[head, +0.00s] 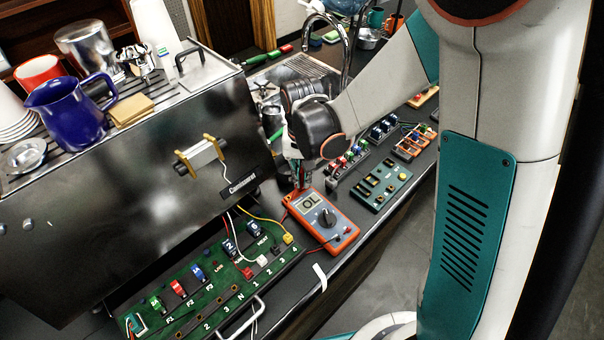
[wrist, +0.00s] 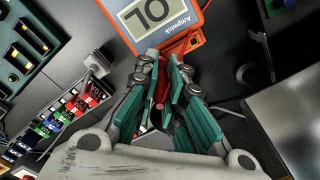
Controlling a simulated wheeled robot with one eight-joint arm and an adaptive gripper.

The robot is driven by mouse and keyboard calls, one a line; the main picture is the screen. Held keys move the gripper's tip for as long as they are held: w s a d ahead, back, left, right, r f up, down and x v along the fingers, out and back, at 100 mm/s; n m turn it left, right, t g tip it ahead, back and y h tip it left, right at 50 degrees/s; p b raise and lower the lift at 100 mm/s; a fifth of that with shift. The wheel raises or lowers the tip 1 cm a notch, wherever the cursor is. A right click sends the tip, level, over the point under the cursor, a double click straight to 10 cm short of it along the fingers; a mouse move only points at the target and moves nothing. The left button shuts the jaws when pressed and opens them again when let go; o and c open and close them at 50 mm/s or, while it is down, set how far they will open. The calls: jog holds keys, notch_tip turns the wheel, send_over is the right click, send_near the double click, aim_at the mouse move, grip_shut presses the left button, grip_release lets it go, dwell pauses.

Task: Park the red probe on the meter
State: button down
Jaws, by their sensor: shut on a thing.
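The orange meter (head: 324,216) lies on the dark counter to the right of the green panel, its screen reading OL. Its screen end also shows at the top of the wrist view (wrist: 163,22). My gripper (head: 301,186) is above the meter's far end, pointing down. In the wrist view my gripper (wrist: 170,85) has its teal-padded fingers closed around the red probe (wrist: 161,92). Much of the probe is hidden between the fingers, and its tip is not clear. In the head view the probe is too small to make out well.
The green terminal panel (head: 212,280) with breakers and wires lies left of the meter. The steel brewer (head: 130,190) stands behind it, with a blue pitcher (head: 70,110) on top.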

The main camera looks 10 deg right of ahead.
jog(key=shift+f+b, duration=0.3)
jog(key=shift+b, duration=0.25)
dwell(0.8)
jog(key=c, duration=1.6)
grip_release()
notch_tip(320, 180, up, 12)
jog(key=s+d+r+n+t+b, duration=0.2)
jog(key=s+d+t+b, duration=0.3)
jog(key=s+d, duration=0.5)
jog(key=s+t, duration=0.2)
jog(key=s, duration=0.2)
jog(key=shift+s+d+n, duration=0.15)
jog(key=shift+n, duration=0.25)
